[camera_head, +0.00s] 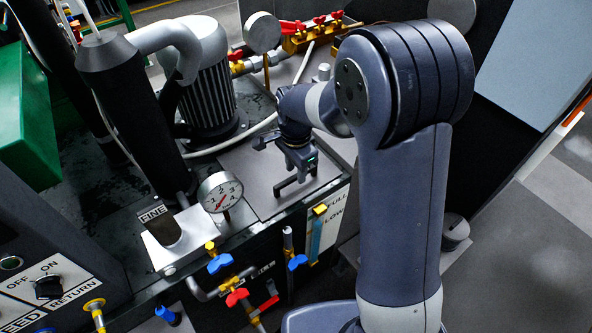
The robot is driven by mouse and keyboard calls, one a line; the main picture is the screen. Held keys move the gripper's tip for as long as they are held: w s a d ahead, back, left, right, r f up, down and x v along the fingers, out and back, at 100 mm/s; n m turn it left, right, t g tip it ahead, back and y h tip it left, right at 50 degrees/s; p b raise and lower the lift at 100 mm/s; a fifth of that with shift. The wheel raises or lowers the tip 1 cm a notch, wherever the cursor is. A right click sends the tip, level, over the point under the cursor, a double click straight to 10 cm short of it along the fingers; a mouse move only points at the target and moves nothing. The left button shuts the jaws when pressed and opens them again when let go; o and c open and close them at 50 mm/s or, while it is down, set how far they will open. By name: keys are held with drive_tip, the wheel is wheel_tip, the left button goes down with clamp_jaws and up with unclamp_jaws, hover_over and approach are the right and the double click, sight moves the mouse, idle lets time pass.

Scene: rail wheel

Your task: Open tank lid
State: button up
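The tank lid (246,176) is a flat grey plate on top of the machine, at the middle of the head view. It lies flat and looks closed. A dark bar handle (286,187) stands on its right part. My gripper (302,172) points down at the handle, right over it or at its far end. Whether the fingers touch the handle or are closed on it cannot be made out. My arm hides part of the lid's far right side.
A round pressure gauge (220,192) stands at the lid's near left corner. A ribbed motor (205,90) and a black cylinder (135,110) rise behind and left. Red-handled valves (310,28) sit at the back. Blue-handled valves (220,263) line the front.

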drive_tip(key=shift+f, duration=0.5)
clamp_jaws()
idle(0.3)
